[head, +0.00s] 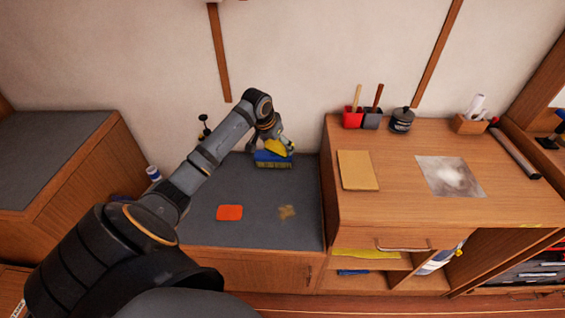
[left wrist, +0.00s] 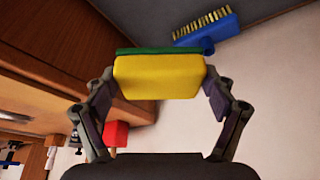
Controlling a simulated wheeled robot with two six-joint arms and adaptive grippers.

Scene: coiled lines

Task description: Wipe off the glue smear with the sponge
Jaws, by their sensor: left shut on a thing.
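My left gripper (head: 279,146) is at the back of the dark grey counter, near the wall. It is shut on a yellow sponge (head: 274,148), which also shows between the fingers in the left wrist view (left wrist: 158,77) with a green layer on its far side. A tan glue smear (head: 287,212) lies on the counter, nearer the front and right of an orange-red cloth or pad (head: 229,212). The sponge is apart from the smear. My right gripper is not seen.
A blue brush (head: 272,160) with pale bristles lies right beside the sponge; it also shows in the left wrist view (left wrist: 207,34). The higher wooden desk (head: 400,200) borders the counter on the right. A small white-and-blue can (head: 153,173) stands at the counter's left. Bare counter surrounds the smear.

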